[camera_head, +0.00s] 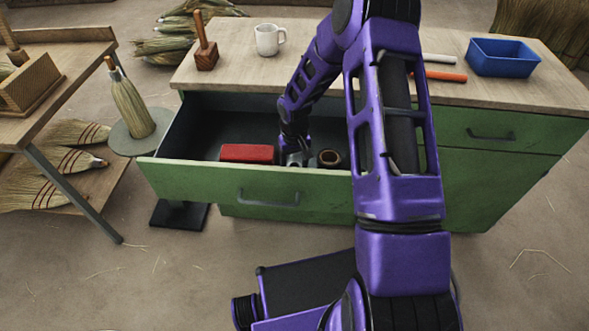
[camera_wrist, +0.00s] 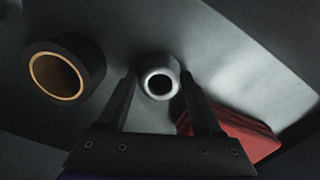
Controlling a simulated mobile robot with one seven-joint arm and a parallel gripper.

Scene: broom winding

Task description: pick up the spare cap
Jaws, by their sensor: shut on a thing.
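The spare cap looks like a small pale grey ring-shaped piece (camera_wrist: 161,66) with a dark round hole, seen in the wrist view between my two fingers. My gripper (camera_wrist: 159,84) is shut on it, one finger on each side. In the head view my gripper (camera_head: 295,153) reaches down into the open green drawer (camera_head: 170,174). A grey bit of the cap seems to show at the fingertips there, mostly hidden by my gripper. The cap is inside the drawer, low near its floor; whether it touches the floor I cannot tell.
A red block (camera_head: 247,153) lies left of my gripper in the drawer, and a brown-cored roll (camera_head: 329,158) lies right. The drawer walls surround my gripper. On the bench top (camera_head: 235,72) stand a white mug (camera_head: 269,40) and a blue bin (camera_head: 503,58).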

